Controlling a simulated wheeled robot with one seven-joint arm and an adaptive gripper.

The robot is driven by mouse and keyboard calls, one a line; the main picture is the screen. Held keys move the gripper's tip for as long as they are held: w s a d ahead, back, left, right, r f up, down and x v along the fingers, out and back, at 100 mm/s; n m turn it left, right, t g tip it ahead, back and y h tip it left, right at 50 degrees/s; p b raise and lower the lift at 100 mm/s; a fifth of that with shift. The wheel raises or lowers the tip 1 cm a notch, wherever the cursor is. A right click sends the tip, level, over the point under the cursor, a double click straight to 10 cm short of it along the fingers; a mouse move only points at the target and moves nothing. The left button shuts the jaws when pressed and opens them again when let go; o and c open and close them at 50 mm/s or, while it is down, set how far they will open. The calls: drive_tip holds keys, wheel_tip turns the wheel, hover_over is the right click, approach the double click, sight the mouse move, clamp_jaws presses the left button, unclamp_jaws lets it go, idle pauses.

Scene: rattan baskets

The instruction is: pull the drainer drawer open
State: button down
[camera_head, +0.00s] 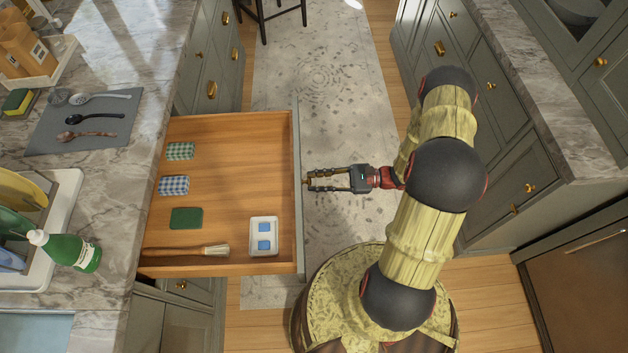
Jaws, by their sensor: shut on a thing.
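The drainer drawer (228,268) is a wooden drawer with a grey front, pulled far out from the left counter. Inside it lie a green checked cloth (180,151), a blue checked cloth (173,185), a dark green pad (186,218), a brush (200,251) and a white tray (263,223) with two blue pieces. My gripper (308,181) is at the outer face of the drawer front, near its middle, shut on the handle, which is mostly hidden between the fingertips. My arm reaches in from the right.
A dish drainer (62,215) with plates and a green bottle (72,250) stand on the left marble counter (125,150). A grey mat (82,122) with spoons lies behind them. Cabinets (500,140) line the right side. The patterned rug (325,80) between is clear toward the back, up to a stool.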

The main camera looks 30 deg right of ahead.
drive_tip(key=c, duration=1.6)
unclamp_jaws()
drive_tip(key=shift+c, duration=0.2)
drive_tip(key=shift+o, duration=0.5)
drive_tip(key=v, duration=1.2)
drive_tip(key=shift+f, duration=0.15)
